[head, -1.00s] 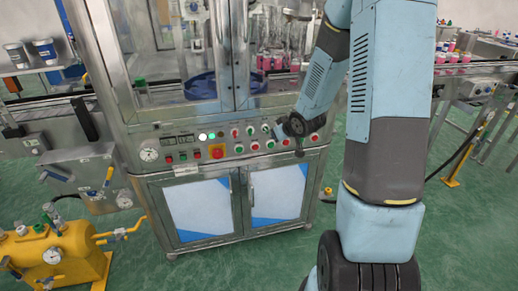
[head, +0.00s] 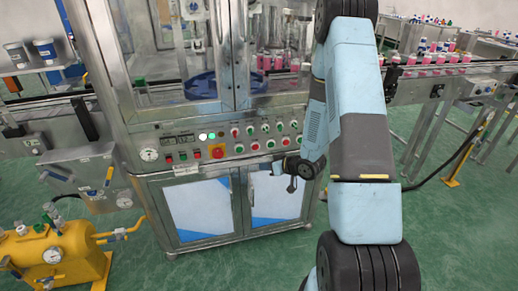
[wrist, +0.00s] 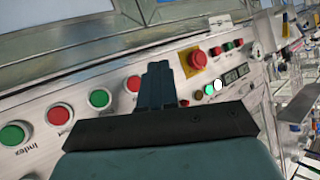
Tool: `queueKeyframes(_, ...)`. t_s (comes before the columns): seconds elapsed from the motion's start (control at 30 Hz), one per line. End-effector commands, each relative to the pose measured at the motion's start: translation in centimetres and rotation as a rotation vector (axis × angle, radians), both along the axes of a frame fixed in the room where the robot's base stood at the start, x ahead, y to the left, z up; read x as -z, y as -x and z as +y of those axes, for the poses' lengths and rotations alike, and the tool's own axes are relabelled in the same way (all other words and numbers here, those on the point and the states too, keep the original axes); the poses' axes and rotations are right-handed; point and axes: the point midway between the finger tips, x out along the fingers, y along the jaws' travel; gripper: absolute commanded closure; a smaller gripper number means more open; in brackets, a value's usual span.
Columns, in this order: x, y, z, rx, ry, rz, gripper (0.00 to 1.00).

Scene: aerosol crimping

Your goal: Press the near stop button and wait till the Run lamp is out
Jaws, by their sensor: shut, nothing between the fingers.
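The machine's control panel (head: 180,150) carries a red mushroom button on a yellow base (head: 217,151), which also shows in the wrist view (wrist: 194,60) just beyond the fingertips. Rows of red and green push buttons lie beside it, among them a red one (wrist: 59,115) and a green one (wrist: 99,98). A white lamp (head: 203,137) and a green lamp (head: 212,136) look lit; I cannot read which is Run. My gripper (head: 291,184) is shut and empty, in front of the cabinet below the panel's right part. In the wrist view its fingers (wrist: 157,83) hide part of the panel.
A round gauge (head: 149,155) sits at the panel's left end. Cabinet doors (head: 202,208) are below it and a glazed enclosure above. A yellow tank (head: 50,255) stands at lower left. Conveyors with pink containers (head: 425,70) run at right.

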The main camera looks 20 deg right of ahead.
Motion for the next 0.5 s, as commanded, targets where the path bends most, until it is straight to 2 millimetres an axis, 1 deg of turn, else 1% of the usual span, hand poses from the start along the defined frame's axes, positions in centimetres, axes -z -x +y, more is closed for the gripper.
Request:
queueKeyframes(0.17, 0.0, -0.3, 0.0, 0.000, 0.001, -0.001, 1.00)
queueKeyframes(0.27, 0.0, -0.9, 0.0, 0.000, 0.001, -0.001, 1.00)
queueKeyframes(0.5, 0.0, -3.6, 0.0, 0.000, 0.001, -0.002, 1.00)
